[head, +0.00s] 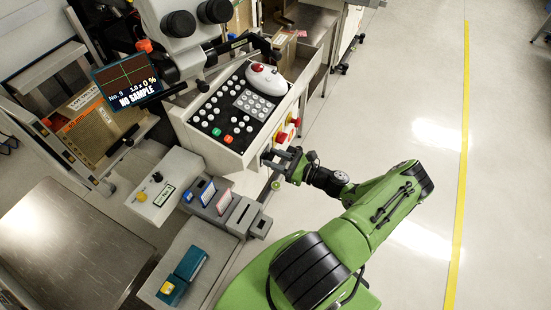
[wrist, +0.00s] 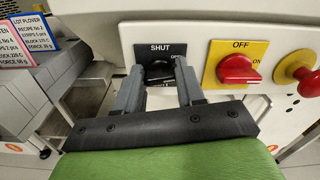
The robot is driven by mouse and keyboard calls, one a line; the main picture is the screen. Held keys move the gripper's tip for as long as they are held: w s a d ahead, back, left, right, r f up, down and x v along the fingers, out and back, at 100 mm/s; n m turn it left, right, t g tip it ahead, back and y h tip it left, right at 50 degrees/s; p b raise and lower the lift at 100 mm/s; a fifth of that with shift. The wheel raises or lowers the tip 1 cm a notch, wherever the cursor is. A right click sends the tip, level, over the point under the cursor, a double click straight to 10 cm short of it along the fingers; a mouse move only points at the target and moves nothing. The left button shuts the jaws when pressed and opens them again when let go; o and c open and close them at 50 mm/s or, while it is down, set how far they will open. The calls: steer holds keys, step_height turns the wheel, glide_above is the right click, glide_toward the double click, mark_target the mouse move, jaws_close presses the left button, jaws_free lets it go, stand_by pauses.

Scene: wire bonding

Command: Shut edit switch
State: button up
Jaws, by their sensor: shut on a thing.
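The edit switch (wrist: 158,70) is a black rotary knob on a black plate (wrist: 150,48) marked SHUT at top and OPEN at right, in the wrist view. The plate sits on the white front panel of the machine. My gripper (wrist: 160,80) has one finger on each side of the knob and is shut on it. The fingers hide most of the knob, so I cannot tell which mark it points to. In the head view my gripper (head: 283,159) is at the machine's side, and the switch is hidden there.
Right of the switch, a red rotary handle (wrist: 239,69) sits on a yellow OFF/ON plate, then a red-and-yellow knob (wrist: 295,68). The console (head: 240,105) bears buttons and a white mouse (head: 265,80). Card holders (head: 215,200) stand below left. The floor at right is clear.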

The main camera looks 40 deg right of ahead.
steer(key=shift+s+a+f+n+b, duration=0.15)
steer(key=shift+n+b, duration=0.9)
steer(key=shift+n, duration=2.9)
steer(key=shift+w+a+f+n+b, duration=0.15)
steer(key=shift+n+b, duration=0.9)
steer(key=shift+n, duration=2.9)
steer(key=shift+s+d, duration=0.1)
steer(key=o, duration=1)
steer(key=shift+o, duration=0.2)
steer(key=v, duration=1.5)
steer(key=shift+s+p, duration=0.4)
steer(key=shift+p, duration=0.05)
